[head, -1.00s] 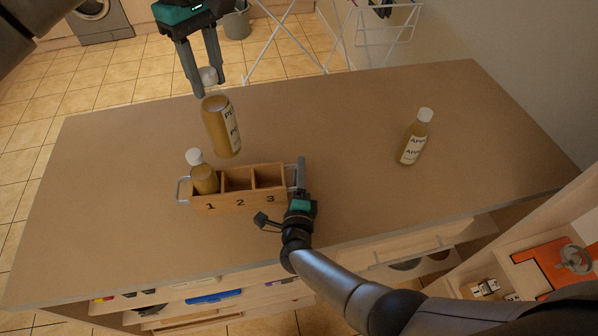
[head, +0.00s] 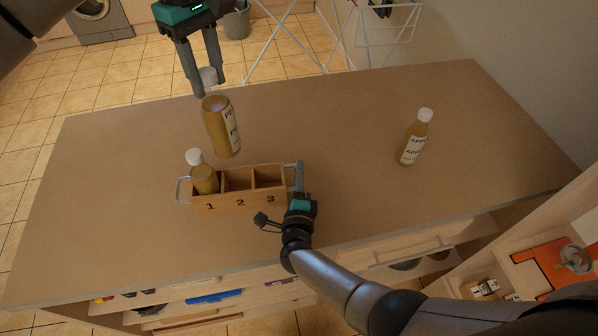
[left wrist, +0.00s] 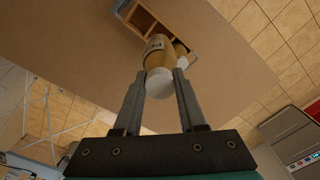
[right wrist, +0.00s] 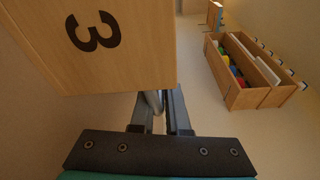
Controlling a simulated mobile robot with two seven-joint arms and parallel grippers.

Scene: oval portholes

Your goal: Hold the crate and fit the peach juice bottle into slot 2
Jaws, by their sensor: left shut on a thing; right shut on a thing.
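The wooden crate (head: 228,203) stands on the counter, its slots numbered 1, 2 and 3. A white-capped bottle (head: 205,180) stands in slot 1; slots 2 and 3 are empty. My left gripper (head: 208,88) is shut on the white cap of the peach juice bottle (head: 221,127). It holds this bottle above and behind the crate, slightly tilted; the bottle also shows in the left wrist view (left wrist: 158,55). My right gripper (head: 299,190) is shut on the crate's right handle. In the right wrist view the fingers (right wrist: 160,105) close beside the face marked 3.
A bottle labelled apple (head: 415,137) stands apart on the right of the counter (head: 330,130). The counter between it and the crate is clear. A white drying rack (head: 345,35) stands behind the counter. Open shelves (head: 215,298) lie below its front edge.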

